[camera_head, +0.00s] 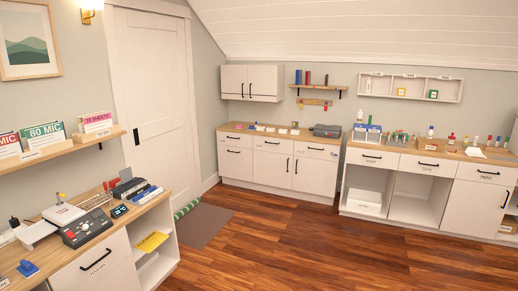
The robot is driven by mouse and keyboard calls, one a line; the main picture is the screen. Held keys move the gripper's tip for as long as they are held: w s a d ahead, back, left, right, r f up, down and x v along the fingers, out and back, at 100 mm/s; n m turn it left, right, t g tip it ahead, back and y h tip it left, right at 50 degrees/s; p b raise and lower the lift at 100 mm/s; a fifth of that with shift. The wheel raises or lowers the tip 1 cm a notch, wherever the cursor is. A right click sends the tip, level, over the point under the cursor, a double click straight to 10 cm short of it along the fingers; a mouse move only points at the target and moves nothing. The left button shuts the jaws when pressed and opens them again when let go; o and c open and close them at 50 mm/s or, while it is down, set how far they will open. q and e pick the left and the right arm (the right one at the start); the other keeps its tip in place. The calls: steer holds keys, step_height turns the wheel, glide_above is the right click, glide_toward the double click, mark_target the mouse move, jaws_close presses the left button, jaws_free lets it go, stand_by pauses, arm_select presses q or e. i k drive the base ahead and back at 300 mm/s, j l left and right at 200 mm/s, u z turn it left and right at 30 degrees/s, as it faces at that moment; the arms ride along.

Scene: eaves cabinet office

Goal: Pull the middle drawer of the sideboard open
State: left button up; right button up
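A white low cabinet with a wooden top (262,132) stands against the back wall and looks like the sideboard. Its top row has three drawers side by side with black bar handles, and all look shut. The middle drawer (272,146) has a horizontal handle (272,142) and sits above a door. Nothing blocks its front in this view. A second white unit (440,212) at the right also has a row of drawers, including a shut middle one (427,167). Neither of my grippers is in view.
A wooden-topped desk (150,208) with devices stands at the near left. A dark mat (203,225) lies by the white door (155,100). The wooden floor (290,245) before the back cabinet is clear. A wall cabinet (252,82) hangs above it.

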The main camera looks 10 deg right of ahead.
mark_target(278, 141)
steer(key=i+l+z, duration=0.35)
steer(key=i, duration=0.7)
steer(key=i+l+z, duration=0.1)
steer(key=i+z, duration=0.3)
steer(key=i, duration=1.6)
steer(key=i+u, duration=0.1)
steer(key=i, duration=0.8)
steer(key=i+l, duration=0.1)
steer(key=i, duration=0.85)
steer(key=i+l+u, duration=0.1)
steer(key=i, duration=0.85)
steer(key=i+l+u, duration=0.2)
steer(key=i, duration=0.15)
steer(key=i+u, duration=0.2)
steer(key=i, duration=0.15)
